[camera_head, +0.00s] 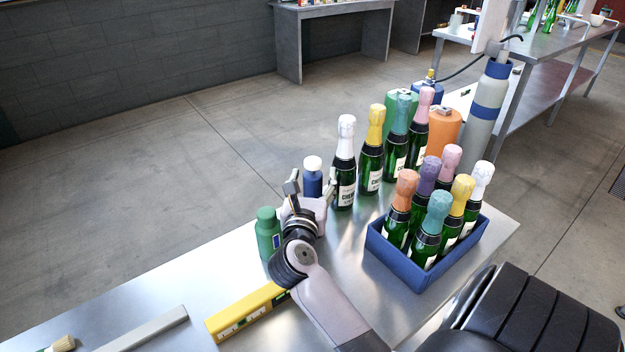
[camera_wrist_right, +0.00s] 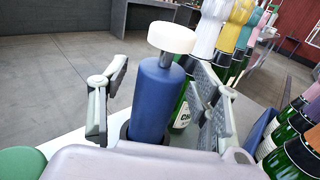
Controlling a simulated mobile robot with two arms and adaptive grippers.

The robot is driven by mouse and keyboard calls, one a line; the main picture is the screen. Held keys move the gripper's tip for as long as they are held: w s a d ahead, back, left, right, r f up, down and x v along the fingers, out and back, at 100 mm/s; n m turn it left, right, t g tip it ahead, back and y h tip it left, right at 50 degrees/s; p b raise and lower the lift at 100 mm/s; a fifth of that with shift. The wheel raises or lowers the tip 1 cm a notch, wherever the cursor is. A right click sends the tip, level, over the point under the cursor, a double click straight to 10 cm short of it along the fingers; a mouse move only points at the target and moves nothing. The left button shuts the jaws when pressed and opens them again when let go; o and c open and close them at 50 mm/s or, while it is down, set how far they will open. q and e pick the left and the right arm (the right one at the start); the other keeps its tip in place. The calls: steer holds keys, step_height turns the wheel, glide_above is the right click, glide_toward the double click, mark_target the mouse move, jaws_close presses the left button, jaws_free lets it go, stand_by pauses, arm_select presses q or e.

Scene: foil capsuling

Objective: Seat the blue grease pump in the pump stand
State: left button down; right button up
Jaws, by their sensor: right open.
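The blue grease pump (camera_head: 312,184) is a blue cylinder with a white cap, upright near the far edge of the steel table. The pump also shows large in the right wrist view (camera_wrist_right: 154,103), leaning slightly in the picture. My right gripper (camera_head: 311,187) is open, with one finger on each side of the pump. In the wrist view, gaps show between the fingers and the blue body. A dark rim (camera_wrist_right: 125,131) shows around the pump's base, perhaps the pump stand; my gripper hides most of it. I cannot tell how deep the pump sits. My left gripper is not in view.
A green bottle (camera_head: 268,233) stands close left of my right gripper. Champagne bottles (camera_head: 344,165) stand close on the right. A blue crate (camera_head: 405,267) holds several more. A yellow level (camera_head: 245,312) lies in front.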

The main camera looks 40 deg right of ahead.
steer(key=shift+f, duration=0.1)
steer(key=shift+s+a, duration=0.15)
steer(key=shift+a, duration=0.05)
steer(key=v, duration=1.1)
steer(key=shift+s+a, duration=0.2)
steer(key=shift+a, duration=0.1)
